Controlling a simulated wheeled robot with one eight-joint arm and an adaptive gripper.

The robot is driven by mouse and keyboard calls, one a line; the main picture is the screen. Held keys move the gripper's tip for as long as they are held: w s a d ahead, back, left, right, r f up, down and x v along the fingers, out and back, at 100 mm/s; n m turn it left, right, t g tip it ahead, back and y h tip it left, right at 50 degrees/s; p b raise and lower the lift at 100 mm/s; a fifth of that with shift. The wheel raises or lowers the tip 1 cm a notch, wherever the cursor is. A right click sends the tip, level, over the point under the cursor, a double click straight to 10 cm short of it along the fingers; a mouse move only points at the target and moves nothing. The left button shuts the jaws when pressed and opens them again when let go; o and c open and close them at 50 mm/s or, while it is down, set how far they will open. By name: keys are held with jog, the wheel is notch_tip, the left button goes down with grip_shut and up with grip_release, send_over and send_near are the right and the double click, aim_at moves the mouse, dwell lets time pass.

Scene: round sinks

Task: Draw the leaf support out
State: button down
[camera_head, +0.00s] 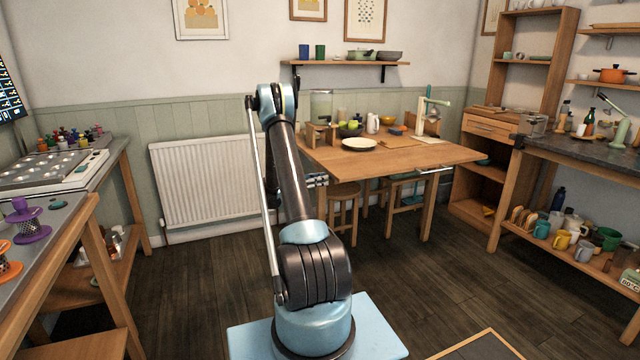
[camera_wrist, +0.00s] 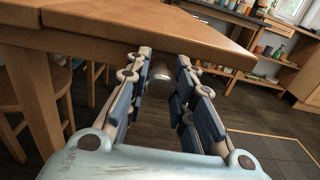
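The wooden table (camera_head: 405,152) has a flat top, with its right part reaching out over the floor. In the wrist view its underside and edge (camera_wrist: 215,43) run above my gripper. A round dark grey knob (camera_wrist: 159,82) shows under the table edge, probably the end of the leaf support; the bar behind it is hidden. My gripper (camera_wrist: 162,72) has its blue-padded fingers spread on either side of the knob, and I cannot tell whether they touch it.
Stools (camera_head: 343,200) stand under the table. A white plate (camera_head: 359,144), a kettle and other items lie on top. A radiator (camera_head: 205,180) is on the wall to the left. A dark worktop (camera_head: 580,145) stands to the right. The floor before the table is clear.

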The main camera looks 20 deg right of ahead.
jog(key=c, duration=1.3)
grip_release()
jog(key=shift+s, duration=0.2)
jog(key=shift+c, duration=0.2)
jog(key=a, duration=1.2)
jog(key=shift+s, duration=0.15)
